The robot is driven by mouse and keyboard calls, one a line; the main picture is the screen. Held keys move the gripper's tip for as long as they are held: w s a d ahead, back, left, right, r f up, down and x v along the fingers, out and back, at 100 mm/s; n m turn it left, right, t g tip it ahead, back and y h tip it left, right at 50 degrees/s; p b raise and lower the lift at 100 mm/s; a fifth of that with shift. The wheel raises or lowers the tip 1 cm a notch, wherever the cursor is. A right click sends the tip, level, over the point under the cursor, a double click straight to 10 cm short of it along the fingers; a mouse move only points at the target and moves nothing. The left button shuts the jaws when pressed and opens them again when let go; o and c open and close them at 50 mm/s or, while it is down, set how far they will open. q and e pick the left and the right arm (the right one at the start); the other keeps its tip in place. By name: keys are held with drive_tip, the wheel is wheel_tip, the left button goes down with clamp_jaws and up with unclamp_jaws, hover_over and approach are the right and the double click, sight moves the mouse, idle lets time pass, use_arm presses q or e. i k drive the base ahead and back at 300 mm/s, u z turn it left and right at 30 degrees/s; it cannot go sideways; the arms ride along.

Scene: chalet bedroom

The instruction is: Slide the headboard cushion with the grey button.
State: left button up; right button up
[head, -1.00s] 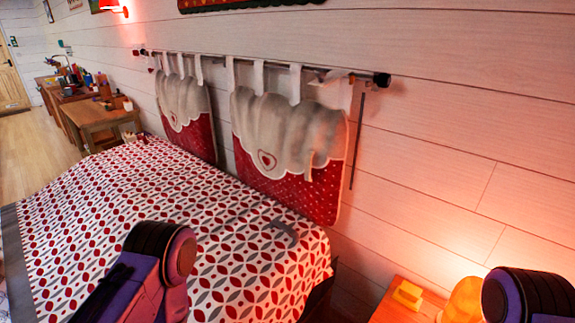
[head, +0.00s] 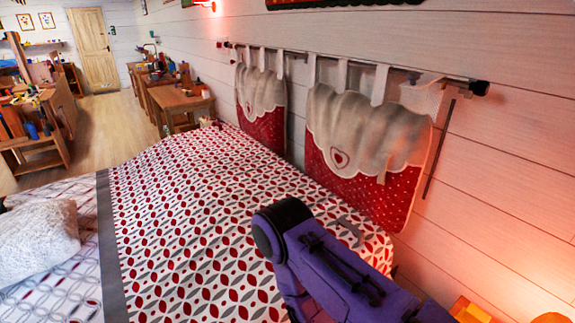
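Two headboard cushions hang by pale fabric loops from a dark rod (head: 300,58) on the wall behind the bed. The near cushion (head: 400,195) is red with white dots under a grey-white scalloped flap, with a heart patch in its middle. A small tan strip (head: 382,170) hangs at its flap's lower edge. The far cushion (head: 262,125) has the same red and pale look. I cannot make out a grey button on either cushion. A purple and black arm link of mine crosses the lower middle, in front of the bed. Neither gripper shows.
The bed (head: 190,220) has a red, grey and white patterned cover, with a small grey object (head: 350,230) near the near cushion. A white fluffy pillow (head: 38,240) lies at left. Wooden tables (head: 180,100) stand beyond, with open floor (head: 110,125) between furniture.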

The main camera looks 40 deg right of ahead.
sight(372, 155)
drive_tip(key=u, duration=0.3)
drive_tip(key=i, duration=0.15)
drive_tip(key=z, duration=2.45)
